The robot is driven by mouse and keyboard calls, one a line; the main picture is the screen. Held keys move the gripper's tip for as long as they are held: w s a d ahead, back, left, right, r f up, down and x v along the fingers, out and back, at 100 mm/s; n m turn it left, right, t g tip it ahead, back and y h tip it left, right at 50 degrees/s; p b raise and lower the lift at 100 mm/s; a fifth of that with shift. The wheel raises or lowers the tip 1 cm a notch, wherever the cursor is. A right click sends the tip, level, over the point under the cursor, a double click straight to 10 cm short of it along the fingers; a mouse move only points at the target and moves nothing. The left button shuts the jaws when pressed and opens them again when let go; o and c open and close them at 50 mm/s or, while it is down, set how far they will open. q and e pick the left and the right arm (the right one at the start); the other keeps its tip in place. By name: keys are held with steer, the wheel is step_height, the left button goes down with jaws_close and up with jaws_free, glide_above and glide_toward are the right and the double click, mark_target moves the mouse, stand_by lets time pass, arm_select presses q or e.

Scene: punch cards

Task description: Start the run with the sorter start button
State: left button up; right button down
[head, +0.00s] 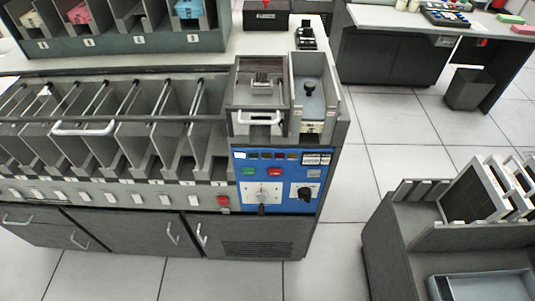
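The sorter (110,190) fills the left and centre of the head view. Its blue control panel (293,190) is on the front at the right end. A small green button (248,171) is at the panel's upper left, with a red button (275,172) to its right. Any lettering on them is too small to read, so I cannot confirm which is the start button. Below are a white switch plate with a dark lever (262,200) and a black knob (305,194). Neither of my grippers is in view.
Above the panel are a card hopper (262,85) and a grey tray with a black knob (312,88). Slanted pockets line the sorter's left. A rack cart (400,235) stands at lower right, and a desk (385,55) with a bin (468,90) behind. Tiled floor lies between.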

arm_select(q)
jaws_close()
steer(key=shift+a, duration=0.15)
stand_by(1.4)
